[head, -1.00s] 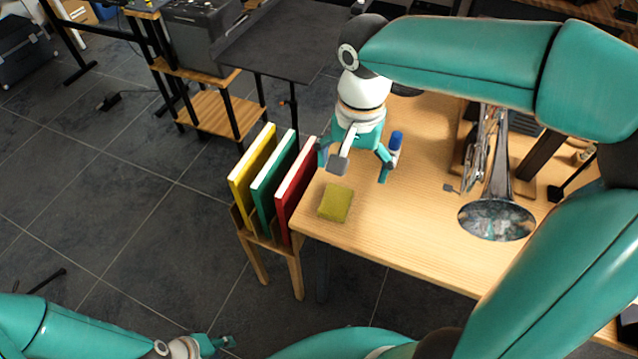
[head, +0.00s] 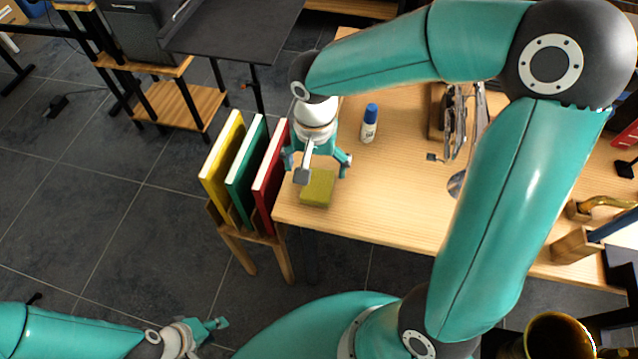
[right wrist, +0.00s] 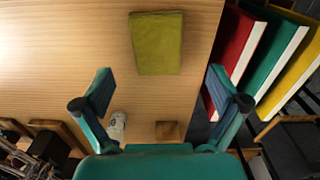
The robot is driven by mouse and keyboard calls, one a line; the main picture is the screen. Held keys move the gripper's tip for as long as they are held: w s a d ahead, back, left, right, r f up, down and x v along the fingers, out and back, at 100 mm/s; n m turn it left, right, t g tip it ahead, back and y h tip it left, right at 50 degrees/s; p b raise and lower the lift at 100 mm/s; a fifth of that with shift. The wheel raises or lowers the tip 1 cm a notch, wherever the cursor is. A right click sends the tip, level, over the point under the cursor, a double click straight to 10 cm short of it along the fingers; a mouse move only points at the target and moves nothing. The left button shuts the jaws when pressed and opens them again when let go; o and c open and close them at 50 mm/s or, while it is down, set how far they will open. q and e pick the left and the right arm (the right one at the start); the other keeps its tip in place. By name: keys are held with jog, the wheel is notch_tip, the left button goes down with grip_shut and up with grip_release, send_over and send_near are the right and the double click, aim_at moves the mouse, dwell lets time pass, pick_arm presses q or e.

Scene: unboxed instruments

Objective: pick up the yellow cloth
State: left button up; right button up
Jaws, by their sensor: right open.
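The yellow cloth (head: 317,188) is a folded olive-yellow rectangle lying flat near the left front corner of the wooden table (head: 400,215). In the right wrist view the cloth (right wrist: 156,43) lies ahead of the fingers, between their lines and apart from them. My right gripper (head: 322,168) is open and empty above the table, just behind and over the cloth in the head view. Its two spread fingers also show in the right wrist view (right wrist: 162,88). My left gripper (head: 215,330) is low at the bottom left, away from the table; its fingers are too small to judge.
Yellow, green and red books (head: 268,178) stand in a wooden rack beside the table's left edge, close to my right gripper. A blue-capped bottle (head: 369,125) stands behind the cloth. A trumpet (head: 457,184) is partly hidden by my right arm. The table's middle front is clear.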

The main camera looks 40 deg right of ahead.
aim_at(317, 184)
jog(key=shift+s+d+f, duration=0.1)
jog(key=shift+s+f, duration=0.05)
jog(key=shift+f, duration=2.6)
jog(key=c, duration=1)
